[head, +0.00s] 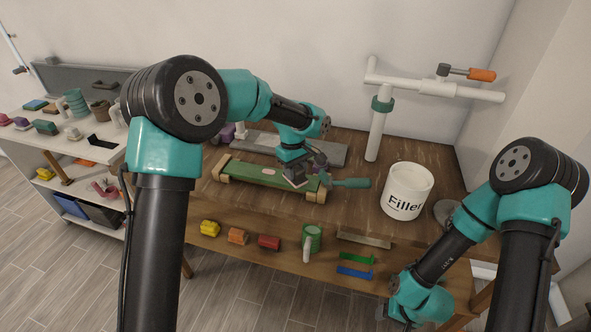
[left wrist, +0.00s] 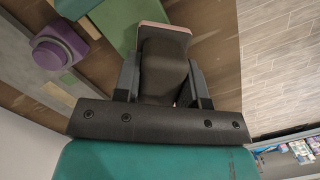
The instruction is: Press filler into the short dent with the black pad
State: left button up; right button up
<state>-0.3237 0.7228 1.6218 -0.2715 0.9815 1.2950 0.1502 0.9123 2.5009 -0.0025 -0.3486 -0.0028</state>
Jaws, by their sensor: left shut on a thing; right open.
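A green board (head: 245,174) lies on wooden end blocks on the brown workbench, with a small pale pink patch (head: 268,171) on its top. My left gripper (head: 296,172) is shut on the black pad (left wrist: 164,68), which has a pinkish face. It holds the pad low over the board's right part. I cannot tell whether the pad touches the board, and any dent under it is hidden. The board (left wrist: 125,22) also shows in the left wrist view. The white Filler tub (head: 407,191) stands right of the board. My right gripper (head: 388,310) is open, low at the bench's front right, and mostly hidden.
A teal-handled tool (head: 346,183) is right of the board. A grey plate (head: 325,150) lies behind it, with a purple knob (left wrist: 60,48) nearby. A white pipe stand (head: 376,130) rises at the back.

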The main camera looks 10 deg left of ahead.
pick_arm(q)
jog(key=shift+f, duration=0.35)
dwell(1.4)
jog(key=shift+r, duration=3.6)
jog(key=s+d+r+m+y, duration=0.1)
jog(key=s+d+r+m, duration=0.2)
jog(key=s+r+m, duration=0.3)
jog(key=s+m, duration=0.1)
jog(key=m, duration=0.2)
jog(key=shift+r, duration=0.35)
jog(key=shift+a, duration=0.1)
